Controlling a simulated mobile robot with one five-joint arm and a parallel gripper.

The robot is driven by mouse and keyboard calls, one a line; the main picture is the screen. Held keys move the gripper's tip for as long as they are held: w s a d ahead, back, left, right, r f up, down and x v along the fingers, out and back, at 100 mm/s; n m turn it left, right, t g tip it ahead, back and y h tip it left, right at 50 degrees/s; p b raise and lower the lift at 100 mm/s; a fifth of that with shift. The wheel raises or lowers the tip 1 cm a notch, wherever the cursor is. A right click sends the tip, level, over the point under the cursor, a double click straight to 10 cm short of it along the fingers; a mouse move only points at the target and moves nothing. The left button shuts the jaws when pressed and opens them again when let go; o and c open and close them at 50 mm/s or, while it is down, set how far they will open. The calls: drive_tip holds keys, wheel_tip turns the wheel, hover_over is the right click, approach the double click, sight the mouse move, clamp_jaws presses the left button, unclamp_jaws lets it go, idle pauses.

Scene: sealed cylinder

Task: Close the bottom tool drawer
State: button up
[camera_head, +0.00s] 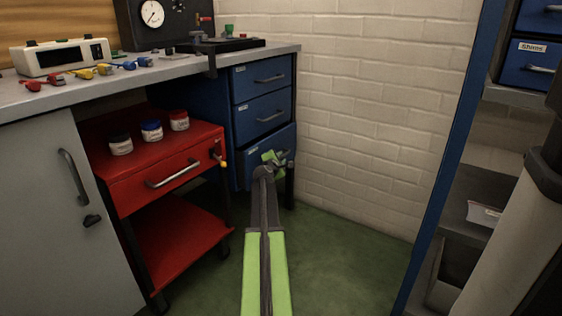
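The bottom tool drawer (257,163) is the lowest of three blue drawers under the right end of the workbench. Its front stands a little forward of the two drawers above, so it looks slightly open. My green and grey arm reaches up from the bottom of the picture to it. My gripper (275,157) is at the drawer's front, by its handle, and covers part of the front. Whether it touches the drawer or handle cannot be told. The fingers are small and overlap, so their opening is unclear.
A red cart (165,185) with several jars stands left of the drawers. A grey cabinet door (60,215) is farther left. The workbench top (150,72) holds tools and a gauge box. Blue shelving (440,150) rises at right. Green floor (340,255) is clear between.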

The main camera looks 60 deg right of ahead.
drive_tip(key=shift+w+d+f, duration=0.1)
drive_tip(key=shift+d, duration=0.45)
drive_tip(key=shift+c, duration=0.4)
clamp_jaws()
drive_tip(key=shift+a, duration=0.1)
idle(0.5)
